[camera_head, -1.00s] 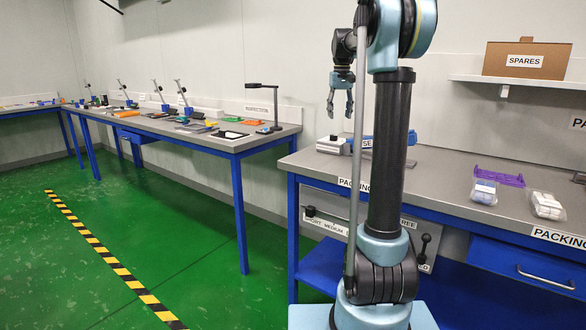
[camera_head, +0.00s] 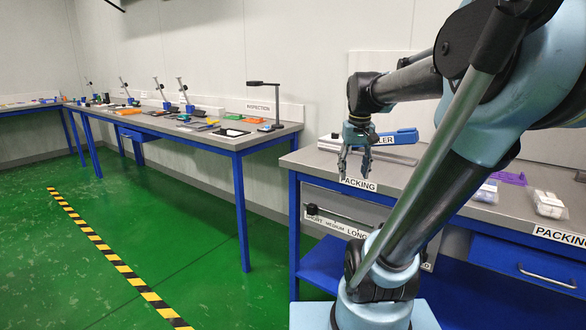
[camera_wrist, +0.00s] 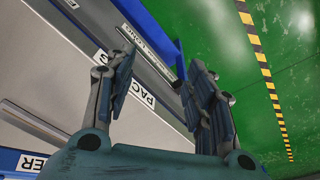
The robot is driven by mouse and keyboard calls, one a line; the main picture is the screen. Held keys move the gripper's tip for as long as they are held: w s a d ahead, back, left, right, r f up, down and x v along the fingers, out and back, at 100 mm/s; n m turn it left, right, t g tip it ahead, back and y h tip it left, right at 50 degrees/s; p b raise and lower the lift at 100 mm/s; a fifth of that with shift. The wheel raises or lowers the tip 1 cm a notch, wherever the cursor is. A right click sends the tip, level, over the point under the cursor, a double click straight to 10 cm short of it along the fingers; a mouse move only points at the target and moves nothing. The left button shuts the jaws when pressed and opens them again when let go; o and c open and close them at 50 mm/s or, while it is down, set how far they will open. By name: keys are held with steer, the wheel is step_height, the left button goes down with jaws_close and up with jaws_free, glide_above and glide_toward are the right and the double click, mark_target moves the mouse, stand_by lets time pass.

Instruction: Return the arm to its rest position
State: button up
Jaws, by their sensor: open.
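My gripper (camera_head: 355,164) hangs pointing down at the front left edge of the packing bench (camera_head: 315,164), in front of the sealer (camera_head: 395,137). Its fingers are apart with nothing between them. In the wrist view my gripper (camera_wrist: 165,90) is also open and empty, with the bench edge and the green floor beyond the fingers. My arm is bent and leans to the right, with its upper links crossing the right part of the head view. How close the fingers are to the bench is hard to tell.
A panel marked short, medium, long (camera_head: 335,222) is under the bench front. A white pack (camera_head: 548,203) and a purple rack (camera_head: 508,178) lie at right. The inspection bench (camera_head: 225,140) stands at left. Green floor (camera_head: 130,220) with a striped line (camera_head: 108,262) is clear.

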steer(key=s+f, duration=1.4)
steer(key=f, duration=0.2)
steer(key=shift+s+f+t, duration=0.3)
steer(key=shift+f, duration=0.05)
